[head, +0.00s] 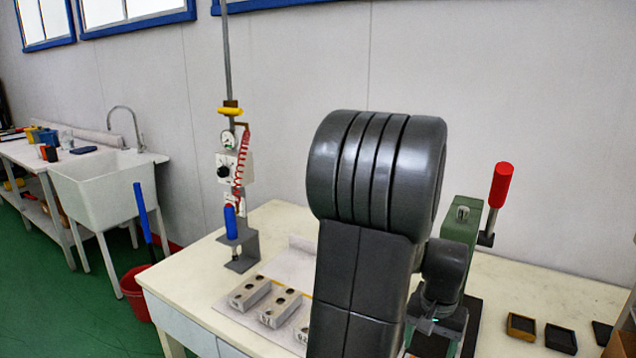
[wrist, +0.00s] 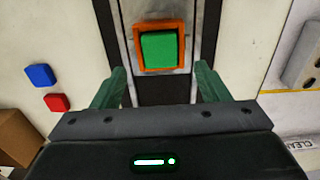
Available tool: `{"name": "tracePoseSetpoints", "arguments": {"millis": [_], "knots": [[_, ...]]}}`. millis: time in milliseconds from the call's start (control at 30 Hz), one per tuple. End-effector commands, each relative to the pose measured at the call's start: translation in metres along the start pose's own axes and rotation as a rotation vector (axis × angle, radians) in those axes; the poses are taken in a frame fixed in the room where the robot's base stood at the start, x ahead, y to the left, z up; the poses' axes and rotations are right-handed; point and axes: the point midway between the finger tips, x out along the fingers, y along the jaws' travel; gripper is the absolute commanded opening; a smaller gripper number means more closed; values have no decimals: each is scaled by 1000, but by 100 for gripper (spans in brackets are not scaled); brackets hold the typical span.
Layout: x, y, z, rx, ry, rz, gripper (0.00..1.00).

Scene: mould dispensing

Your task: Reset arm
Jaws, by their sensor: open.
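My gripper (wrist: 160,70) is open in the wrist view, with its two green fingers spread apart. Between and beyond the fingertips, a green square block (wrist: 159,47) sits inside an orange square frame (wrist: 138,47) on a grey metal strip. Neither finger visibly touches the frame. In the head view my dark arm rises in front of the table and bends down beside a green press (head: 462,222) with a red-handled lever (head: 502,185). The gripper there is small and partly hidden by my arm.
The cream table (head: 190,280) holds grey mould blocks (head: 283,306), a dispenser stand (head: 240,262) with a blue nozzle, and small dark trays (head: 560,338) at right. The wrist view shows blue (wrist: 40,76) and red (wrist: 57,102) buttons and a brown box (wrist: 18,138). A sink (head: 95,185) stands left.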

Motion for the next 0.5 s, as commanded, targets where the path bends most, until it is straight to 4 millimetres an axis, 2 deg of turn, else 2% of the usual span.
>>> {"name": "tracePoseSetpoints", "arguments": {"millis": [100,300,400,500], "knots": [[25,0,1,0,-5,0,69],[55,0,1,0,-2,0,69],[63,0,0,0,-1,0,69],[56,0,0,0,2,0,69]]}}
